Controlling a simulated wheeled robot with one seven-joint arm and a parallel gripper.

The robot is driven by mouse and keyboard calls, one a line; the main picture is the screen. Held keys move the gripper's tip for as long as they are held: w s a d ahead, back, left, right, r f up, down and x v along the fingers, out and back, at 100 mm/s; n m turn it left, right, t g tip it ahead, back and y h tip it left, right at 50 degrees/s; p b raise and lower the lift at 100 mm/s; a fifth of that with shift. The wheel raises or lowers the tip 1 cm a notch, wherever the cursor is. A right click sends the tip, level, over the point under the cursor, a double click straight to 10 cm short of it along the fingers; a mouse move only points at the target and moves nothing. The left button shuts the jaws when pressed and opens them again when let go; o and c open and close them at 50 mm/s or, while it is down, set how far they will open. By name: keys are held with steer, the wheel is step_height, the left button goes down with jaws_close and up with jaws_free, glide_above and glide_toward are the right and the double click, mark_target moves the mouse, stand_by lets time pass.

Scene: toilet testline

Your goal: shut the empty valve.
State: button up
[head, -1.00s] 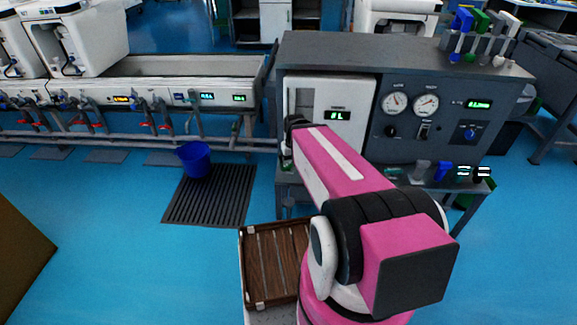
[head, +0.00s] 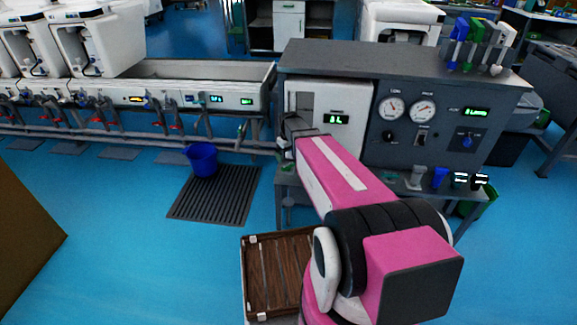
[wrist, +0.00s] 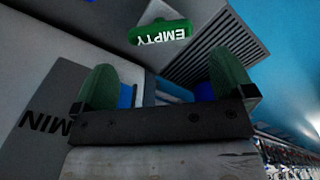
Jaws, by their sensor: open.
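The green empty valve handle (wrist: 160,33), with EMPTY in white letters upside down, shows at the top of the wrist view. It lies ahead of my gripper (wrist: 165,88), apart from it. The two green-tipped fingers are spread, with nothing held between them. In the head view the wrist end of my arm is at the left front edge of the grey test bench (head: 410,62); my pink arm hides the fingers and whatever is just beyond them.
The bench carries a white panel (head: 303,97) with a green display, and dials. Several coloured handles (head: 478,45) stand on its top right. A blue bucket (head: 202,160) stands on a dark floor grate (head: 214,195). A wooden slatted crate (head: 247,272) is in front. Blue floor is clear at left.

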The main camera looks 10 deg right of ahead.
mark_target(288, 164)
step_height(288, 164, down, 7)
steer(key=shift+r, duration=0.15)
stand_by(0.4)
steer(key=c, duration=0.6)
